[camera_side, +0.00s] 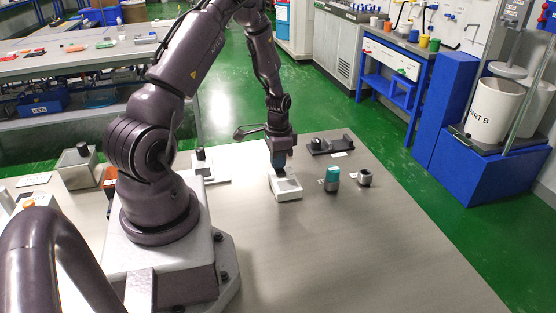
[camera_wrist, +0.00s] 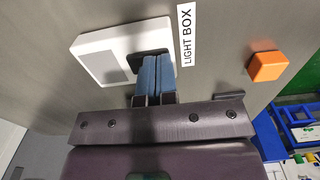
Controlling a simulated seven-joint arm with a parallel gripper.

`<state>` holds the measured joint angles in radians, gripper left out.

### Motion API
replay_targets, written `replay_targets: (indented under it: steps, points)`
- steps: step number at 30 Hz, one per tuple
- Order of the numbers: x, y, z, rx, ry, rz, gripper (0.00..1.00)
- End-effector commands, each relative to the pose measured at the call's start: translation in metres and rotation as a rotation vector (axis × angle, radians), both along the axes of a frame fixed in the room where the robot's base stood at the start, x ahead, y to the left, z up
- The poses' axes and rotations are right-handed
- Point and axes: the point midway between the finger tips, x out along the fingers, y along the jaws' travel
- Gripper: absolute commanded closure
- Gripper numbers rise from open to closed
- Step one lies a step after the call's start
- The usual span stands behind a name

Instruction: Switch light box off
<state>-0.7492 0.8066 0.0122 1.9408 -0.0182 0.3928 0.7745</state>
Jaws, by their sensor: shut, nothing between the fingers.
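The light box (camera_wrist: 92,56) is a white box with a grey square panel and a dark switch area. In the wrist view a "LIGHT BOX" label (camera_wrist: 186,36) lies beside it. The white box (camera_side: 288,191) also shows in the side view, near the table's middle. My gripper (camera_wrist: 153,70) has its blue fingers closed together with nothing between them. The fingertips are at the dark switch area (camera_wrist: 150,54) and hide part of it; whether they touch it I cannot tell. In the side view my gripper (camera_side: 278,168) points down at the box's far end.
A teal-topped object (camera_side: 332,178) and a small dark-topped grey object (camera_side: 364,178) stand right of the box. A black fixture (camera_side: 330,145) lies behind. An orange block (camera_wrist: 267,66) shows in the wrist view. The table's front right is clear.

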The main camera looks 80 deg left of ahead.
Motion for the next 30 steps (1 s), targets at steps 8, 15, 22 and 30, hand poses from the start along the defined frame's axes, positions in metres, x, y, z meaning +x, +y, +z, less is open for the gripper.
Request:
replay_targets:
  steps: [8,15,22,30]
  points:
    - [-0.001,0.002,-0.003,-0.031,0.001,0.004,1.00]
    - [0.000,0.000,-0.003,-0.031,0.003,-0.001,1.00]
    - [0.000,-0.007,-0.001,-0.033,0.004,-0.001,1.00]
    - [0.000,-0.015,0.003,-0.031,0.002,-0.001,1.00]
